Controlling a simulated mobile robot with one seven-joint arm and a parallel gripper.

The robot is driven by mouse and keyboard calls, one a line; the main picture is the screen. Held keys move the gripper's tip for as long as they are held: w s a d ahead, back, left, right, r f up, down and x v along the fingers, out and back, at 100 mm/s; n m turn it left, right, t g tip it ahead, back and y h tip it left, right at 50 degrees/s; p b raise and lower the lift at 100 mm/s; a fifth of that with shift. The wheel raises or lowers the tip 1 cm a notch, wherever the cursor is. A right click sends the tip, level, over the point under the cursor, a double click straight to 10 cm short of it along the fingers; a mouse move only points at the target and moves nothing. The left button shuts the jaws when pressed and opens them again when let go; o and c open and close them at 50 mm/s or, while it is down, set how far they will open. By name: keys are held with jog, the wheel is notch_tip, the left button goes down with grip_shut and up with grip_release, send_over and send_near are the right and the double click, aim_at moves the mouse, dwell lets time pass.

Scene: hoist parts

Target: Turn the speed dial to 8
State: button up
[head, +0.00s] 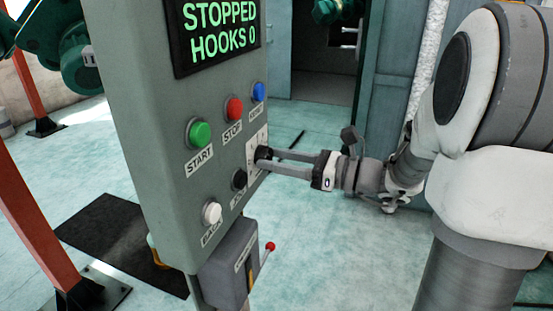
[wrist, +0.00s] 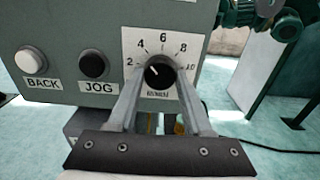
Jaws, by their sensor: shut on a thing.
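The speed dial (wrist: 160,72) is a black round knob on a white plate (wrist: 133,41) marked 2, 4, 6, 8 and 10. Its small pale pointer mark leans to the upper left, roughly toward the 4; the exact reading is too small to tell. My gripper (wrist: 158,84) is shut on the knob, with one finger on each side of it.
Green START (head: 199,133), red STOP (head: 234,108) and blue (head: 258,91) buttons sit above the dial. Black JOG (head: 239,179) and white BACK (head: 212,212) buttons are close to its left. A grey box with a red-knobbed lever (head: 270,246) hangs below.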

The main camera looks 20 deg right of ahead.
grip_shut()
jog(key=shift+r+p, duration=0.1)
jog(key=shift+p, duration=0.4)
jog(key=m+p, duration=0.2)
jog(key=p, duration=0.1)
jog(key=shift+r, duration=0.25)
jog(key=m+p, duration=0.4)
jog(key=p, duration=0.4)
jog(key=shift+s+r+p, duration=0.1)
jog(key=shift+p, duration=0.2)
jog(key=m+p, duration=0.5)
jog(key=p, duration=0.3)
jog(key=shift+m, duration=0.3)
jog(key=m+p, duration=0.4)
jog(key=p, duration=0.1)
jog(key=shift+f, duration=0.4)
